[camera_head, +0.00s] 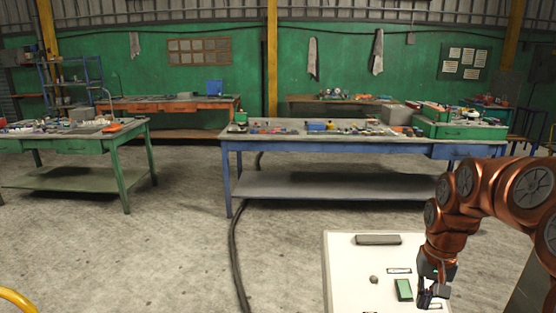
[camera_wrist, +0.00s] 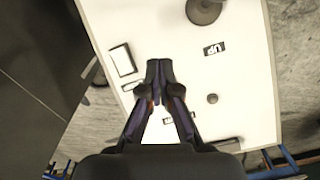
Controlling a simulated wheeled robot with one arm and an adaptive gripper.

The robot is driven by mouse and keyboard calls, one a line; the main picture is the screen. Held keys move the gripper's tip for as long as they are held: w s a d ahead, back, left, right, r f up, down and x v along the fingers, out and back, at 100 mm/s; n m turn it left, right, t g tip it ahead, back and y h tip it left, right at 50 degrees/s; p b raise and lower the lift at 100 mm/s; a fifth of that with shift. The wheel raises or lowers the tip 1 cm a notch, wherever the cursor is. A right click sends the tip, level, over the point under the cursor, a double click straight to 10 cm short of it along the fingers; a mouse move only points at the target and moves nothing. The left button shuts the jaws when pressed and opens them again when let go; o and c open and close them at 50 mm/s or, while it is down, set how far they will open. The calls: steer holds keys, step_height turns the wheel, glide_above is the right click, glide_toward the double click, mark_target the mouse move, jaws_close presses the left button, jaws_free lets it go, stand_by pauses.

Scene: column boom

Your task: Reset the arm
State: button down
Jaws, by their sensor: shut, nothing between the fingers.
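My copper-coloured arm reaches in from the right in the head view. My gripper (camera_head: 432,297) points down over the right part of a white tabletop (camera_head: 345,290). In the wrist view my gripper (camera_wrist: 159,66) shows its two dark fingers with their tips together and nothing between them. The white tabletop (camera_wrist: 160,20) lies below the fingers. I cannot tell the exact height of the fingertips above it.
A green box (camera_head: 404,290) lies just left of my gripper. A grey bar (camera_head: 378,239) and a small round knob (camera_head: 374,279) are on the same top. A dark round object (camera_wrist: 204,10) stands on it. A blue workbench (camera_head: 300,140) is beyond.

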steer(key=s+a+r+n, duration=0.2)
steer(key=s+a+n, duration=0.1)
steer(key=s+a, duration=0.85)
steer(key=s+a+f+n+g, duration=0.1)
steer(key=s+a+f, duration=0.1)
steer(key=s, duration=1.3)
steer(key=shift+s+a+f+g, duration=0.25)
steer(key=shift+a+f+g, duration=0.1)
steer(key=shift+a, duration=0.35)
steer(key=shift+d, duration=0.1)
